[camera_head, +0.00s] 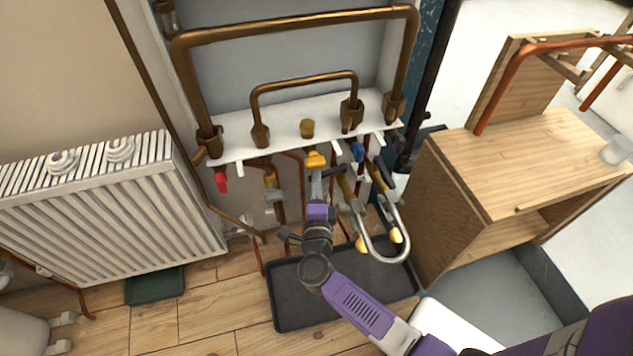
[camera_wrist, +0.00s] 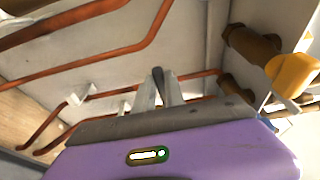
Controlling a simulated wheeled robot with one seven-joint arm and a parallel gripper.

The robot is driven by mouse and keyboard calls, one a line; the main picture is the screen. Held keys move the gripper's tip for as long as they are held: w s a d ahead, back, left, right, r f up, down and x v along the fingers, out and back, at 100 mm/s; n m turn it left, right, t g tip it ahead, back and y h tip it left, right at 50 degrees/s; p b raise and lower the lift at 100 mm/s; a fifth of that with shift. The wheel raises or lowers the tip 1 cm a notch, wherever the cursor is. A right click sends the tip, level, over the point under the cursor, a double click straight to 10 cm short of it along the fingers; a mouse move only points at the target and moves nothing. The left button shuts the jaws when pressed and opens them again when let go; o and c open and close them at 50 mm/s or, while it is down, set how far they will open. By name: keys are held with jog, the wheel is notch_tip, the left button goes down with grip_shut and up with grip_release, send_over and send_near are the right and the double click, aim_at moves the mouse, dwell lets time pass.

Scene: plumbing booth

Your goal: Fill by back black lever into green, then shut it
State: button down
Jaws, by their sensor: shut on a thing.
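My gripper (camera_head: 317,180) is in front of the pipework, below the white shelf and near a yellow-capped fitting (camera_head: 315,160). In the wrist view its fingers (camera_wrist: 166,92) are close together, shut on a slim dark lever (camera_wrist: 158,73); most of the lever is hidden. The yellow cap (camera_wrist: 292,75) is to the right in that view, apart from the fingers. A silver U-shaped hose (camera_head: 384,256) with yellow-ended fittings hangs right of my gripper, below dark levers (camera_head: 380,171). I see no gauge face with a green zone.
A black tray (camera_head: 290,310) lies on the floor below. A white radiator (camera_head: 110,205) stands left, with a dark green tray (camera_head: 155,286) under it. A wooden cabinet (camera_head: 540,150) stands right. Copper pipes (camera_wrist: 70,85) run close around my gripper. A red handle (camera_head: 221,182) is left.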

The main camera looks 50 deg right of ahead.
jog(key=shift+s, duration=0.15)
dwell(0.7)
jog(key=shift+s+a+n+t+y, duration=0.1)
jog(key=shift+s+n+t+y, duration=0.35)
jog(key=shift+n+t+y, duration=0.3)
jog(key=shift+s+a+n+t+y, duration=0.1)
jog(key=shift+s+n+t+y, duration=0.35)
jog(key=shift+n+t+y, duration=0.3)
jog(key=c, duration=1.4)
grip_release()
jog(key=shift+s, duration=0.1)
jog(key=p+v, duration=0.1)
jog(key=v, duration=0.6)
jog(key=shift+s+a+p, duration=0.2)
jog(key=shift+s+p, duration=0.1)
jog(key=shift+p, duration=0.05)
